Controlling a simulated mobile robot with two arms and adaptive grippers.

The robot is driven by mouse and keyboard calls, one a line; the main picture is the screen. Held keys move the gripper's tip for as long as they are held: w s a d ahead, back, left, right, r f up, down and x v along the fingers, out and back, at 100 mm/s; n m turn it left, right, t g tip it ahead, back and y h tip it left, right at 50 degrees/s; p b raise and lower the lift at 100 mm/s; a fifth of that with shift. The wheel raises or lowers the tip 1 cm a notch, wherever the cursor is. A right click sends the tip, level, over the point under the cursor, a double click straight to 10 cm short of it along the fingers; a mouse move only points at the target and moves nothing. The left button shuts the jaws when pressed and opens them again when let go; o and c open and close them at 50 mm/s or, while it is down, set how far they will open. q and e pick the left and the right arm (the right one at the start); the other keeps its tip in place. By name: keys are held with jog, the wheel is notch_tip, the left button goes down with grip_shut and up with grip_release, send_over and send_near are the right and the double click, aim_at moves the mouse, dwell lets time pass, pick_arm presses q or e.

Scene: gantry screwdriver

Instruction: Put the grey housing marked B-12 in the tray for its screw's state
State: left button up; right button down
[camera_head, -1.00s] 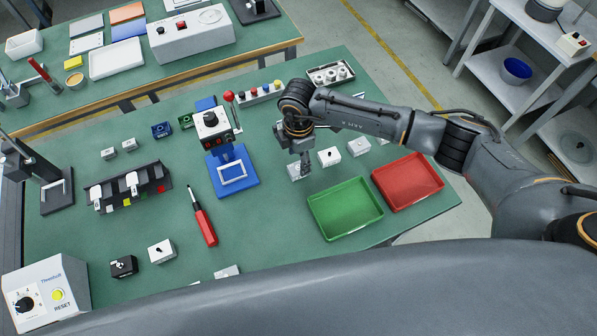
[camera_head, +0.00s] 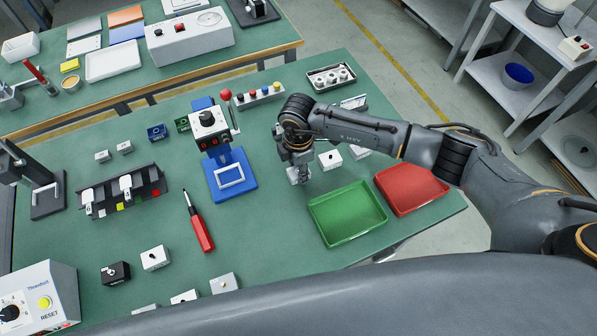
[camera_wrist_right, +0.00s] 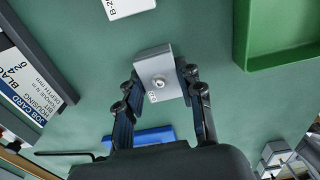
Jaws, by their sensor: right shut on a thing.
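My right gripper (camera_wrist_right: 160,95) is shut on a small grey housing (camera_wrist_right: 152,62), with a round screw head on the face towards the wrist camera. Its printed label is too small to read surely. In the head view the right gripper (camera_head: 298,172) holds it low over the green table, just left of the green tray (camera_head: 347,236). The red tray (camera_head: 411,212) lies to the right of the green one. Both trays look empty. The green tray's edge also shows at upper right in the right wrist view (camera_wrist_right: 243,40). My left gripper is not in view.
White housings (camera_head: 330,160) stand behind the green tray. A blue stand (camera_head: 232,175) and a red screwdriver (camera_head: 200,230) are to the left. More housings (camera_head: 155,257) lie near the front. The table between screwdriver and green tray is clear.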

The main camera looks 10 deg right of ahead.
jog(key=shift+r+p, duration=2.6)
jog(key=shift+r, duration=0.45)
